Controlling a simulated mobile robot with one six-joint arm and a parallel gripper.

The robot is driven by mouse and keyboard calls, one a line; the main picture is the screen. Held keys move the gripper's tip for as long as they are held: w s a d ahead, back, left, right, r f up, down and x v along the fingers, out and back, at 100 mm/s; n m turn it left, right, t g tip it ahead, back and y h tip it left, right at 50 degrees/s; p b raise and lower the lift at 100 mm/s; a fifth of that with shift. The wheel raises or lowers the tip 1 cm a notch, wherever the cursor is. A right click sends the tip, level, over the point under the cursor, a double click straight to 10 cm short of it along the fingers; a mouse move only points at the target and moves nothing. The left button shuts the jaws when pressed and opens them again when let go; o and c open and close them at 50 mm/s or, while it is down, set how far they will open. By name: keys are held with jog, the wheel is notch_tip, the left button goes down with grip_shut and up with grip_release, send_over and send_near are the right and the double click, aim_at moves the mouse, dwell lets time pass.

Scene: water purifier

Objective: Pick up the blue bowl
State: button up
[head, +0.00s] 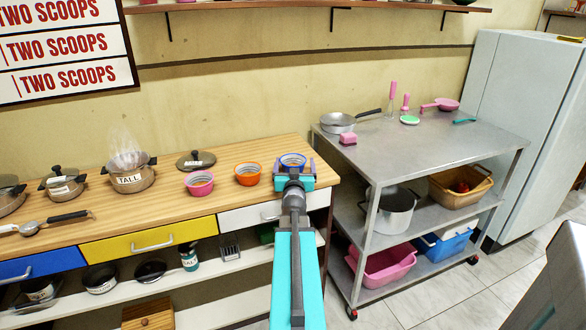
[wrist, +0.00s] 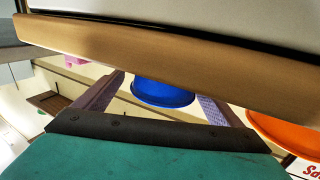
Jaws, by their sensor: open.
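The blue bowl (head: 292,158) stands near the right end of the wooden counter, with its lower part hidden behind my gripper in the head view. It also shows in the wrist view (wrist: 162,94), between my two fingers and partly cut off by the counter's brown edge. My gripper (head: 294,165) is open and empty at the bowl. In the wrist view my gripper (wrist: 160,88) has one finger on either side of the bowl, with no clear contact.
An orange bowl (head: 248,174) stands just left of the blue bowl, and a pink bowl (head: 199,184) further left. A dark lid (head: 196,160) lies behind them. The wooden counter (head: 110,223) has a front edge close to my arm. A metal cart (head: 440,146) stands to the right.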

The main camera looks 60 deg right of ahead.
aim_at(293, 155)
jog(key=shift+w+d+r+p, duration=0.15)
jog(key=shift+w+d+p, duration=0.35)
jog(key=shift+w+d, duration=0.6)
jog(key=shift+x, duration=1.05)
jog(key=c, duration=1.2)
jog(key=shift+o, duration=0.2)
jog(key=shift+r, duration=0.2)
